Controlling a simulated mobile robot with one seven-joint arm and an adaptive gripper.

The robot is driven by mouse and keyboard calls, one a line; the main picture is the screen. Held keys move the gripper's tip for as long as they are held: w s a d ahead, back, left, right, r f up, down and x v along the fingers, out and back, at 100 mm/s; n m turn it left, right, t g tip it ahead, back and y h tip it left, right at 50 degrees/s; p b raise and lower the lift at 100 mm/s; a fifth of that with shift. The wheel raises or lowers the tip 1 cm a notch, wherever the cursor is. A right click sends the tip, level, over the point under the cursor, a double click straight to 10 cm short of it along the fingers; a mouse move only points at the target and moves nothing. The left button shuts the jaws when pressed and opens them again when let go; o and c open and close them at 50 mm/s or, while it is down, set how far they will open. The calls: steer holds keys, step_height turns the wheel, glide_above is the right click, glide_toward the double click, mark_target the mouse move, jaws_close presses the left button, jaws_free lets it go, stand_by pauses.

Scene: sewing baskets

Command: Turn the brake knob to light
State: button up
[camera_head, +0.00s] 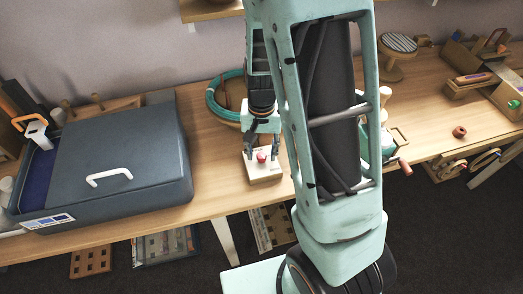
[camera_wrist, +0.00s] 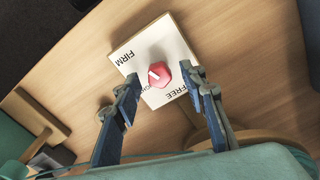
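The brake knob (camera_head: 261,157) is small and red, on a pale square block (camera_head: 265,176) on the table. In the wrist view the knob (camera_wrist: 160,75) has a short white mark on its left side, slanting up-left, roughly towards FIRM. The block's white face (camera_wrist: 158,37) reads FIRM at left and FREE at lower right; a label between them is partly hidden, probably by the knob and left finger. My gripper (camera_head: 262,147) is open above the block, its fingers on either side of the knob (camera_wrist: 161,79) with gaps showing. Contact is not visible.
A dark blue-grey sewing box (camera_head: 120,150) with a white handle stands at left. A teal hoop (camera_head: 214,100) lies on a round wooden piece behind the block. A striped pincushion stand (camera_head: 398,44) and wooden trays (camera_head: 470,85) are at right. The table's front edge is close to the block.

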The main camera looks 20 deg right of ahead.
mark_target(262, 154)
step_height(262, 154, up, 12)
stand_by(0.5)
stand_by(0.4)
